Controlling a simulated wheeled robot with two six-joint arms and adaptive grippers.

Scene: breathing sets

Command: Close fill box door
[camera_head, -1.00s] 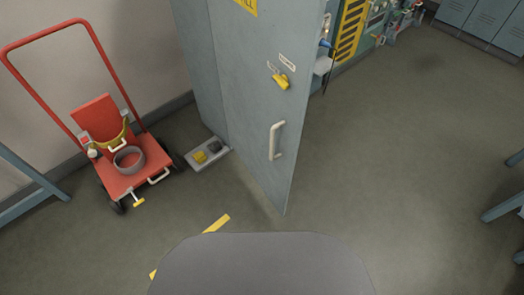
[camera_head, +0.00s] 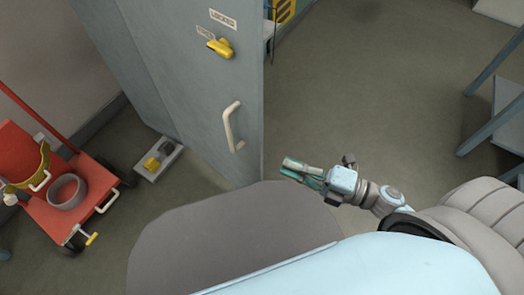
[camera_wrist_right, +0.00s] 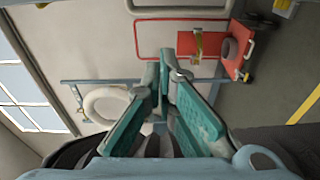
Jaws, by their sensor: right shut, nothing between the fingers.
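The tall blue-grey fill box door (camera_head: 190,100) stands at the upper left of middle in the head view. It has a pale upright bar handle (camera_head: 229,128) and a yellow latch (camera_head: 220,48) beside small labels. Whether the door stands open cannot be told. My right gripper (camera_head: 291,171) is to the right of the door's lower edge, apart from the handle; it also shows in the right wrist view (camera_wrist_right: 166,62). It is shut and empty. My left gripper is out of view.
A red trolley (camera_head: 65,215) with a grey ring stands at the lower left. A small floor box with yellow and dark pedals (camera_head: 158,160) lies beside the door. A table frame (camera_head: 490,95) is at the right. Floor between door and table is clear.

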